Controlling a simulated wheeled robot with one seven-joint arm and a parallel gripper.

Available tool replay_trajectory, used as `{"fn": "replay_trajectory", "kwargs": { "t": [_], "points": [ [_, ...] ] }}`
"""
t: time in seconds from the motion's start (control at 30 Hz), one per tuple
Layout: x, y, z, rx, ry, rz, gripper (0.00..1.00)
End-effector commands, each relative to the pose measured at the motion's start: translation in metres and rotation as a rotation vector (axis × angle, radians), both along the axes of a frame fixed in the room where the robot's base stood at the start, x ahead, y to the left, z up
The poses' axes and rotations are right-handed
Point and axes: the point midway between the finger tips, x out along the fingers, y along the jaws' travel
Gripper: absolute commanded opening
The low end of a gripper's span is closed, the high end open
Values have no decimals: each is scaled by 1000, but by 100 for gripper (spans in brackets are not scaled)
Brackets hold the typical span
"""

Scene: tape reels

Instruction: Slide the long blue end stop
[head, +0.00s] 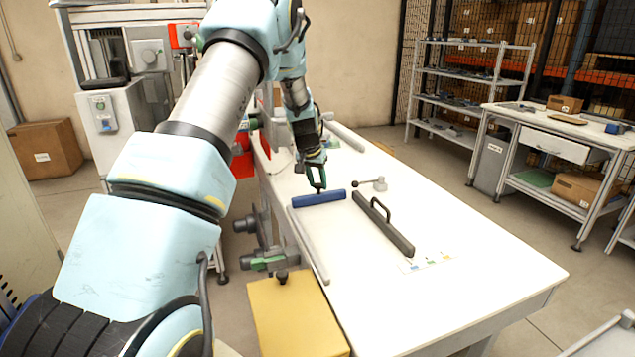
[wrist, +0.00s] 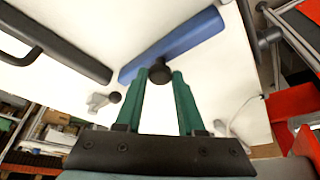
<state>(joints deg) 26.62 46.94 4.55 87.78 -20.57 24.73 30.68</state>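The long blue end stop (head: 318,198) lies flat near the left edge of the white table; it also shows in the wrist view (wrist: 190,42). A black knob (wrist: 160,72) stands up from its middle. My gripper (head: 317,180) is above the end stop, pointing down. In the wrist view its two green fingers (wrist: 159,76) stand on either side of the knob, with almost no gap, and appear shut on it. Exact contact is hard to see.
A dark bar with a handle (head: 383,222) lies just right of the end stop. A small grey lever piece (head: 377,184) is behind it. A pale rail (head: 308,245) runs along the table's left edge. The white table (head: 470,265) is clear at the front right.

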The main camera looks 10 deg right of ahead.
Motion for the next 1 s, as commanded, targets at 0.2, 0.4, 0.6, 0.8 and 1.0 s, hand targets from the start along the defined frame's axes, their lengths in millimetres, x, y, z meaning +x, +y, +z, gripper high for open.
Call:
{"fn": "replay_trajectory", "kwargs": {
  "t": [0.2, 0.4, 0.6, 0.8, 1.0],
  "points": [
    [0, 0, 0, 0, 0, 0, 12],
    [0, 0, 0, 0, 0, 0, 0],
    [0, 0, 0, 0, 0, 0, 0],
    [0, 0, 0, 0, 0, 0, 0],
    [0, 0, 0, 0, 0, 0, 0]
  ]
}}
